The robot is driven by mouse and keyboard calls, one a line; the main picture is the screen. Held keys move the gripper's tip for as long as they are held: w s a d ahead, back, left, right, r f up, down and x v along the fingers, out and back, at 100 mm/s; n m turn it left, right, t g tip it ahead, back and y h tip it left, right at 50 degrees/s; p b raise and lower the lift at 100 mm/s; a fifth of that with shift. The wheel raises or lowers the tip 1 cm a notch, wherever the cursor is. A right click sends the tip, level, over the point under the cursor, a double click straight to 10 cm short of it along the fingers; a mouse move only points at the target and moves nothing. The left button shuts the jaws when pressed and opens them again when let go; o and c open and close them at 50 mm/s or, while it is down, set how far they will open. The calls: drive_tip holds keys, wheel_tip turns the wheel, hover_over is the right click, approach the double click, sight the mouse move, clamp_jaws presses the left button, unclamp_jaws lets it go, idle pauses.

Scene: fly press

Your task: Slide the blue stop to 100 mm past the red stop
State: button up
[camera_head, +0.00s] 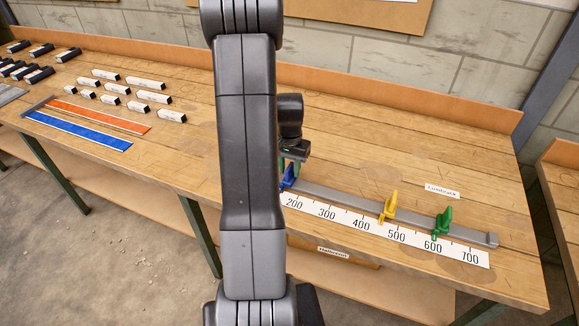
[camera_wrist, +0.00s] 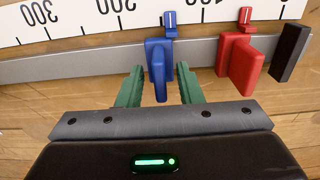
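The blue stop (camera_wrist: 158,66) sits on the grey rail (camera_wrist: 90,62) and stands between the two green fingers of my gripper (camera_wrist: 158,86). The gripper is open, with a gap on each side of the stop. The red stop (camera_wrist: 237,58) is on the same rail, to the right of the blue one in the wrist view and apart from it. The number scale (camera_wrist: 75,22) runs along the rail, upside down there, with values rising leftwards. In the head view the blue stop (camera_head: 289,177) shows beside my arm, near the 200 label; the red stop is hidden behind my arm.
A yellow stop (camera_head: 388,207) and a green stop (camera_head: 441,222) stand farther along the rail, near 500 and 600. A black end block (camera_wrist: 291,52) is beyond the red stop. Rail between blue and yellow is clear. Labelled blocks (camera_head: 146,83) and coloured strips lie at left.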

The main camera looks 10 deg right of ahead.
sight(293, 178)
clamp_jaws()
drive_tip(key=shift+s+d+b, duration=0.3)
drive_tip(key=shift+d+b, duration=0.1)
drive_tip(key=shift+b, duration=0.05)
drive_tip(key=shift+d, duration=0.1)
unclamp_jaws()
drive_tip(key=shift+r, duration=0.1)
wheel_tip(293, 178, up, 14)
drive_tip(key=shift+b, duration=0.35)
